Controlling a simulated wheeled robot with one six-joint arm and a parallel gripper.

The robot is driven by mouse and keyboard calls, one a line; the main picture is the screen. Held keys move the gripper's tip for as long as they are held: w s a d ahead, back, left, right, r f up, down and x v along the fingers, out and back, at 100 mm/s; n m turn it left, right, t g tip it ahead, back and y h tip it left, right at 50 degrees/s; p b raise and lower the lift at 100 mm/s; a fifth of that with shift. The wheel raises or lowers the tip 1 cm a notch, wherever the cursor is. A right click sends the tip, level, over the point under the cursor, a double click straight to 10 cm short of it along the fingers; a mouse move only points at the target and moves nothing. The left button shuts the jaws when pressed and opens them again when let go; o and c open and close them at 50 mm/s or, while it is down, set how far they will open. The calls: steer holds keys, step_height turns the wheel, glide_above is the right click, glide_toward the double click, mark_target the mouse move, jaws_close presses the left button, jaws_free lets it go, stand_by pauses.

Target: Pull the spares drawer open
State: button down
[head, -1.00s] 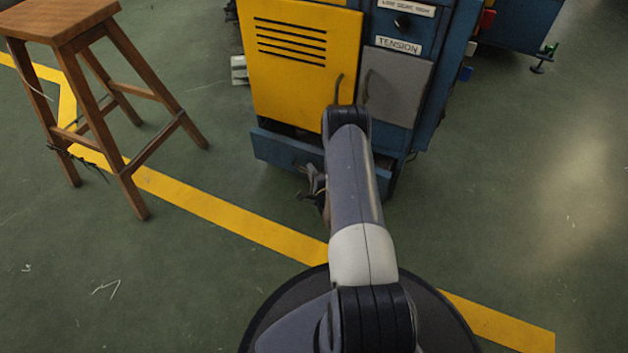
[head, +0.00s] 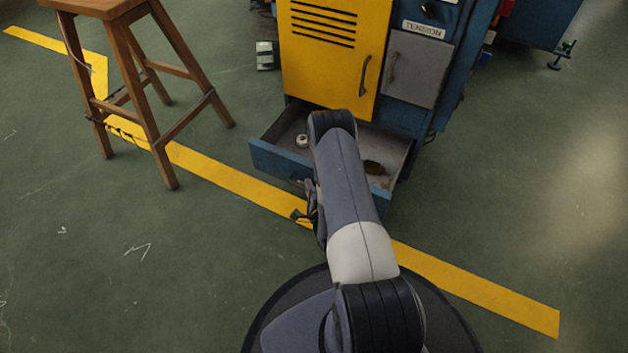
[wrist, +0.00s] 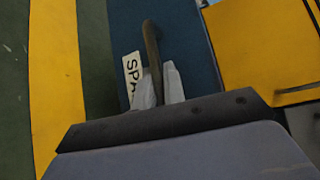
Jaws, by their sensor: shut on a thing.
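The blue spares drawer (head: 275,163) is at the bottom of the machine cabinet and stands well out, with its grey inside showing. In the wrist view its blue front (wrist: 195,50) carries a white label (wrist: 131,75) of which "SPA" shows. My gripper (wrist: 159,88) is shut on the drawer's bar handle (wrist: 151,42), one pale finger on each side. In the head view my arm hides the middle of the drawer front and the handle.
Inside the drawer lie a small white round thing (head: 302,140) and a brown oval thing (head: 374,167). A yellow louvred door (head: 325,75) and a grey door (head: 412,68) are above. A wooden stool (head: 135,80) stands left. Floor at right is clear.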

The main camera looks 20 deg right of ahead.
steer(key=shift+s+a, duration=0.15)
steer(key=shift+a, duration=0.05)
steer(key=c, duration=1.8)
jaws_free()
steer(key=shift+o, duration=0.2)
steer(key=shift+s, duration=0.1)
